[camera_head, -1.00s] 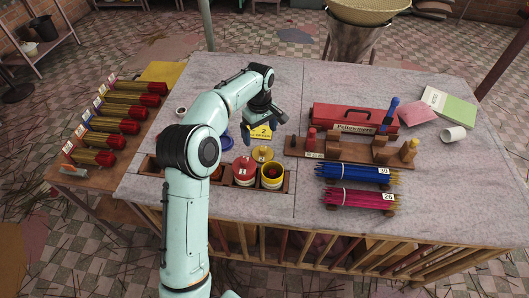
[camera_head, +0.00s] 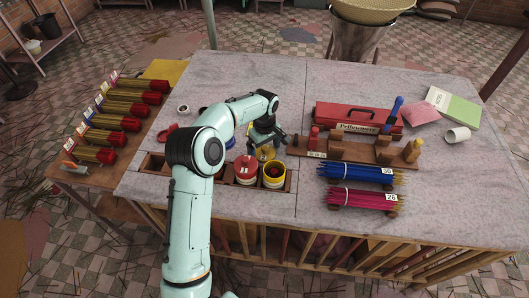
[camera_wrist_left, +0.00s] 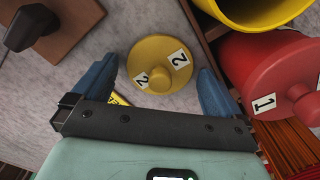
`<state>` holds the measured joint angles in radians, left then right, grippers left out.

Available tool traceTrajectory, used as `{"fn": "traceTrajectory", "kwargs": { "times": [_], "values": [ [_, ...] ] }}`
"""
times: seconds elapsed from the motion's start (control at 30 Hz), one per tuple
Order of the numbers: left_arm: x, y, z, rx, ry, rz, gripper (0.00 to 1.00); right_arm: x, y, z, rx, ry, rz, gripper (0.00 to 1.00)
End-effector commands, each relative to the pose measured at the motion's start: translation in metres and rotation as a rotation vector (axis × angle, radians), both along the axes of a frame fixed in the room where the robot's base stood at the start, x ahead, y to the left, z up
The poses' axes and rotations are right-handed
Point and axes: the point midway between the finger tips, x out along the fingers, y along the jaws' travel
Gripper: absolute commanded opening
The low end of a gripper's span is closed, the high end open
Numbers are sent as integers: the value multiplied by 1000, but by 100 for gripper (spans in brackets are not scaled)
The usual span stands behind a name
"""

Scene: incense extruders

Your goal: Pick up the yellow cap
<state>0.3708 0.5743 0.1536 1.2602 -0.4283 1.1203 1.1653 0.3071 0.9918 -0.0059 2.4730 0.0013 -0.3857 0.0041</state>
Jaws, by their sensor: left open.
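The yellow cap (camera_wrist_left: 147,54) lies on the grey table top, a round disc with a knob and a white label marked 2. In the head view the yellow cap (camera_head: 265,154) is partly hidden under my left gripper (camera_head: 268,142). In the left wrist view my left gripper (camera_wrist_left: 155,88) is open, with one blue finger on each side of the cap. The cap's near part lies between the fingers, and they are not closed on it. I cannot tell the exact height of the fingers over the table. My right gripper is not in view.
An open yellow pot (camera_head: 273,183) and a red pot with a red lid (camera_head: 245,176) stand in a wooden rack close to the cap. A wooden stand (camera_head: 350,150) lies to the right, with a red toolbox (camera_head: 352,117) behind it.

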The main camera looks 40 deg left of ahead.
Motion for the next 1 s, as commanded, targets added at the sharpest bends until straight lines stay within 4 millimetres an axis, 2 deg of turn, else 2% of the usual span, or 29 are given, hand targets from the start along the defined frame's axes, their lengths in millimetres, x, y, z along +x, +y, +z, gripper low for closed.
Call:
{"fn": "traceTrajectory", "kwargs": {
  "times": [0.03, 0.1, 0.17, 0.43, 0.57, 0.67, 0.77, 1.0],
  "values": [
    [0, 0, 0, 0, 0, 0, 90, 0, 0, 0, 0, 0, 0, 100],
    [0, 0, 0, 0, 0, 0, 67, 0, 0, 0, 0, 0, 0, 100],
    [0, 0, 0, 0, 0, 0, 51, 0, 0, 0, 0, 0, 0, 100],
    [0, 0, 1, 0, 0, 0, 50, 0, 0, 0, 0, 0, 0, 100],
    [1, 0, 10, 1, -2, 0, 50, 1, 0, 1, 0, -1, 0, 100],
    [1, 1, 26, 3, -5, 1, 50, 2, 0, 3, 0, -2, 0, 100],
    [2, 0, 52, 2, -7, 0, 50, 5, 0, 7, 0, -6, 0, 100],
    [2, 0, 124, 1, -9, 0, 50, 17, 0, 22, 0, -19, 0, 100]
  ]
}}
